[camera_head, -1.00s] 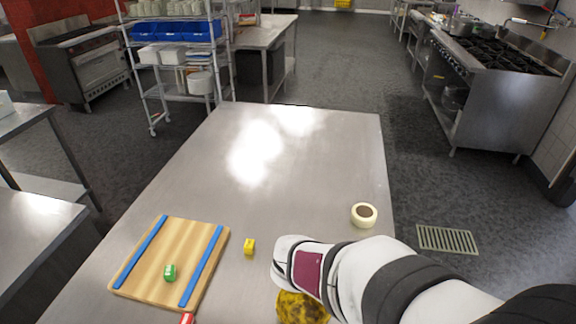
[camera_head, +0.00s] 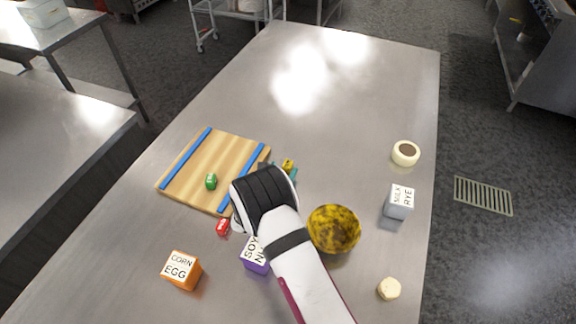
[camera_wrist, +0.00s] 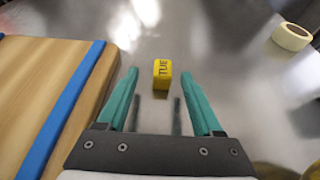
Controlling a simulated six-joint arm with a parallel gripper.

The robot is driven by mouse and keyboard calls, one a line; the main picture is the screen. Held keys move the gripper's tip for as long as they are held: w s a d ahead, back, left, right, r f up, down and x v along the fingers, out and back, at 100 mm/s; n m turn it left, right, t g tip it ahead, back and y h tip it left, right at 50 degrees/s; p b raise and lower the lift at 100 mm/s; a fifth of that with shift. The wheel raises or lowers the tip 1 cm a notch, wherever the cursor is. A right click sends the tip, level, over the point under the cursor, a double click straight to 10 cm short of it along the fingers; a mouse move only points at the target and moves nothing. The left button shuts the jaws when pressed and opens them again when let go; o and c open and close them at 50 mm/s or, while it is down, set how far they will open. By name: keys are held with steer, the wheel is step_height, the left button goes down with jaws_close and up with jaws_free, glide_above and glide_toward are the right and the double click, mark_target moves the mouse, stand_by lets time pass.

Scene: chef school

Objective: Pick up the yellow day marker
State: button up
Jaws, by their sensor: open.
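The yellow day marker (camera_wrist: 162,74) is a small yellow block with "TUE" on it, lying on the steel table just beyond the fingertips in the wrist view. In the head view the yellow marker (camera_head: 288,165) shows right of the wooden board, partly close behind my arm. My gripper (camera_wrist: 163,78) has teal fingers, open and empty, with the marker in line with the gap between them. In the head view my gripper (camera_head: 285,172) is mostly hidden by my own wrist.
A wooden board (camera_head: 190,182) with blue strips holds a green marker (camera_head: 211,181). A red marker (camera_head: 223,226), orange box (camera_head: 182,270), purple box (camera_head: 255,258), yellow bowl (camera_head: 333,229), grey box (camera_head: 398,201) and cream ring (camera_head: 405,153) stand around. The table's far part is clear.

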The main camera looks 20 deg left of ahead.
mark_target(287, 165)
steer(key=x, duration=0.3)
steer(key=shift+w+d+f, duration=0.2)
steer(key=shift+w, duration=0.05)
jaws_close()
